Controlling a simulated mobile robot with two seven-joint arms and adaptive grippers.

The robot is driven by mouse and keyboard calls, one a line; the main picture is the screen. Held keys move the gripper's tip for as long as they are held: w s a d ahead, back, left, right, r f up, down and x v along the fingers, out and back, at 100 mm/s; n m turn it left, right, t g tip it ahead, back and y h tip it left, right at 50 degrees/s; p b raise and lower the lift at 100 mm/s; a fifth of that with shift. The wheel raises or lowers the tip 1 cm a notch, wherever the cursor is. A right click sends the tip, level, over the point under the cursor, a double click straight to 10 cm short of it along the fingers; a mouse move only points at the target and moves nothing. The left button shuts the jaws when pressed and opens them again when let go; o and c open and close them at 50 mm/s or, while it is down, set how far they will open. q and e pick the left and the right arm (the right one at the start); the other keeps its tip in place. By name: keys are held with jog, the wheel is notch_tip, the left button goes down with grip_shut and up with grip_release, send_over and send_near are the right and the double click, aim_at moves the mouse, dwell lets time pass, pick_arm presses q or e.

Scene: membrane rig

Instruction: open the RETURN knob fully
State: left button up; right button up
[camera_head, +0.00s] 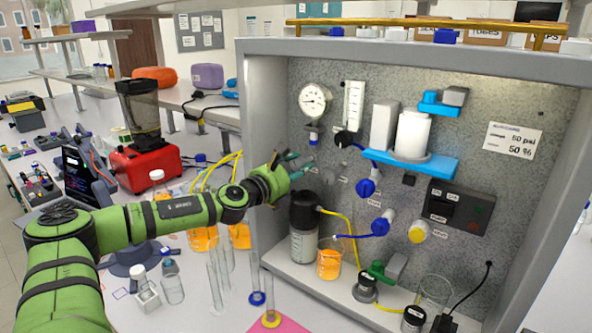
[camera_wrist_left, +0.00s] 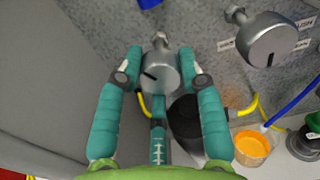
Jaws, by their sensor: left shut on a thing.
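My left gripper (camera_head: 296,166) reaches the left part of the grey panel (camera_head: 450,110). A dark pointer line runs slantwise on the knob's face. A second grey knob (camera_wrist_left: 268,42) with a dark line is to the right, apart from the fingers, with small labels beside it. I cannot read which knob is labelled RETURN. In the head view the held knob is largely hidden by the fingers. My right gripper is not in view.
A pressure gauge (camera_head: 314,99) is above the gripper. A black-topped bottle (camera_head: 304,228) and an orange beaker (camera_head: 329,262) stand below. A blue shelf (camera_head: 430,162) with white canisters juts out to the right. The rig's grey side wall (camera_head: 262,110) is close on the left.

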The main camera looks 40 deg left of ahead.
pick_arm(q)
jog(key=n+b, duration=0.1)
jog(key=n, duration=0.2)
jog(key=shift+a+r+n+b, duration=0.1)
jog(key=shift+r+n+b, duration=0.1)
jog(key=shift+n+b, duration=0.15)
jog(key=n+b, duration=0.1)
jog(key=n, duration=0.2)
jog(key=shift+n+b, duration=0.25)
jog(key=shift+b, duration=0.05)
jog(key=n+b, duration=0.1)
jog(key=n, duration=0.2)
jog(key=shift+n, duration=0.4)
jog(key=n+b, duration=0.2)
jog(key=n, duration=0.1)
jog(key=shift+n, duration=0.3)
jog(key=n+b, duration=0.1)
jog(key=n, duration=0.2)
jog(key=shift+n, duration=0.3)
jog(key=n+b, duration=0.1)
jog(key=n, duration=0.2)
jog(key=shift+n, duration=0.3)
jog(key=n+b, duration=0.2)
jog(key=n, duration=0.2)
jog(key=shift+f, duration=0.1)
jog(key=shift+n+b, duration=0.4)
jog(key=shift+n, duration=1.4)
